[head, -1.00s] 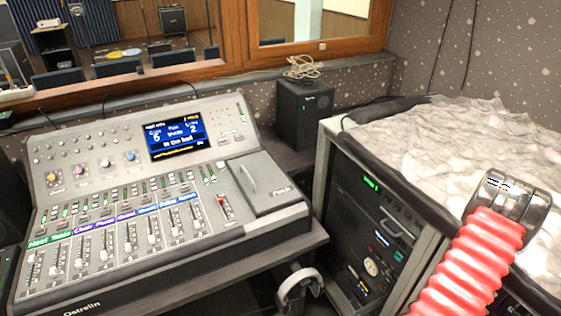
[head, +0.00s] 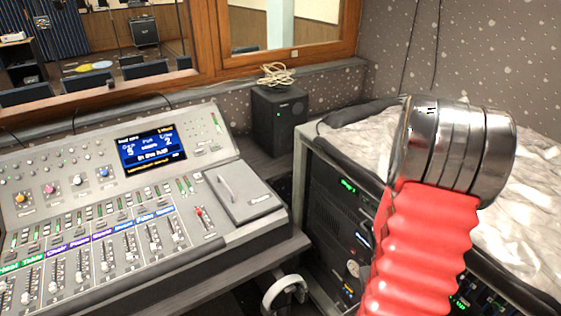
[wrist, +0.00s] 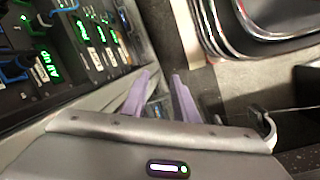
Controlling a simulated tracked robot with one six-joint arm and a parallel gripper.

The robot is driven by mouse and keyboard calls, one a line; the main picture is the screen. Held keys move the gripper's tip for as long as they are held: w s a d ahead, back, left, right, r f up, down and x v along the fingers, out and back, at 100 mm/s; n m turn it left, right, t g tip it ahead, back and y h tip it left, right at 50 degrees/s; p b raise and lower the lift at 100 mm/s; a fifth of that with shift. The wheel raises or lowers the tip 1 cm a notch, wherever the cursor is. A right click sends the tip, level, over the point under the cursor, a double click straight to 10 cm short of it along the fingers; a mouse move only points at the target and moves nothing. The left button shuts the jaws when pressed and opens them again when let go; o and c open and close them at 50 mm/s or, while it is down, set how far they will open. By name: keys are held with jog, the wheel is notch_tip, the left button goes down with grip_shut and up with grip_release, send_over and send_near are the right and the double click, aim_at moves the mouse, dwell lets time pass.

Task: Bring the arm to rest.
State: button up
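In the wrist view, my gripper (wrist: 162,74) shows two purple fingers with a narrow gap between them. It is slightly open, and nothing is held between the fingertips. In the head view, my arm's red ribbed sleeve and metal joint rise at the right, in front of the rack and its pale, rumpled cover. The gripper itself does not show there. The mixing desk (head: 262,239) stands at the left with its faders and lit screen (head: 152,147). The arm is apart from the desk in the picture.
An equipment rack (head: 326,222) stands right of the desk; lit rack units also show in the wrist view (wrist: 92,48). A black speaker (head: 279,117) with a coiled cable (head: 276,76) on top stands behind. Headphones (head: 284,290) hang below the desk's front edge.

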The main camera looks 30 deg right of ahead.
jog(key=w+a+r+t, duration=0.1)
jog(key=w+a+r, duration=0.3)
jog(key=a+r, duration=0.3)
jog(key=w+a+r+t, duration=0.1)
jog(key=w+a+r, duration=0.3)
jog(key=a+r, duration=0.3)
jog(key=w+a+r+n+t, duration=0.1)
jog(key=a+r+n+t, duration=0.4)
jog(key=a+r, duration=1.2)
jog(key=shift+w+a+r+n+t+y, duration=0.3)
jog(key=shift+w+a+t+y, duration=0.1)
jog(key=shift+a, duration=0.35)
jog(key=shift+d, duration=0.1)
